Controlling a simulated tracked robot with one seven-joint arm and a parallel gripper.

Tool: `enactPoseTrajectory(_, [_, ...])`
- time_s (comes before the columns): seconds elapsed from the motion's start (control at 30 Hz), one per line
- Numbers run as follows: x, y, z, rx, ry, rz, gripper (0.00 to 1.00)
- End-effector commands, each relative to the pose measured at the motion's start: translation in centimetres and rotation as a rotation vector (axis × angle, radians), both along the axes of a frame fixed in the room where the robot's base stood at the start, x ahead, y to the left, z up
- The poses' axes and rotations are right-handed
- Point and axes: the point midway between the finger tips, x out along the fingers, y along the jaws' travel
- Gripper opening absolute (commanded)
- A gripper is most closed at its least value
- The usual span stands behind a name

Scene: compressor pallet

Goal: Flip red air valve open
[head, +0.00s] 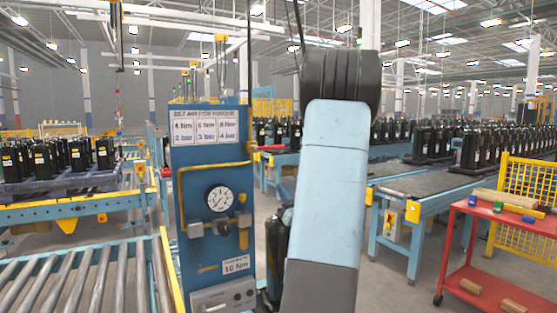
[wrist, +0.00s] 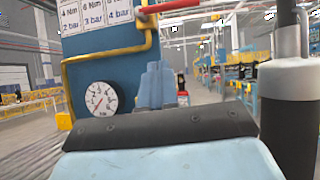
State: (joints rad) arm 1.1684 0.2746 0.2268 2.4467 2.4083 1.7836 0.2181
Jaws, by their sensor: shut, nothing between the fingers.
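The red air valve lever (wrist: 172,6) shows at the top of the wrist view, sticking out roughly level to the right from the top of a yellow pipe (wrist: 105,57) on the blue panel. In the head view the small red lever (head: 271,147) is at the panel's right edge, left of my arm. My gripper (wrist: 155,72) is in the wrist view, its pale blue fingers shut and empty, below the lever and apart from it in the picture. In the head view my gripper is hidden behind my arm.
The blue panel (head: 206,190) carries a pressure gauge (head: 219,198) and torque signs (head: 196,132). A roller conveyor (head: 75,285) is at lower left. A red cart (head: 500,265) stands at far right. A dark cylinder (wrist: 287,110) fills the wrist view's right side.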

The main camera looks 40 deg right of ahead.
Motion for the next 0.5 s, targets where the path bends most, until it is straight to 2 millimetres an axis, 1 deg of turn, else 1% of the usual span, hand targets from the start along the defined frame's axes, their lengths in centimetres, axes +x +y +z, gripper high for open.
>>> enactPoseTrajectory(0.03, [-0.6, -1.3, -0.4, 0.02, -0.014, -0.035, 0.0])
enactPoseTrajectory(0.13, [-1.3, -2.5, -0.5, 0.039, -0.034, -0.074, 0.0])
enactPoseTrajectory(0.2, [-1.5, -2.8, -0.6, 0.044, -0.037, -0.082, 0.0])
enactPoseTrajectory(0.5, [-1.4, -2.7, -0.5, 0.042, -0.037, -0.081, 0.0])
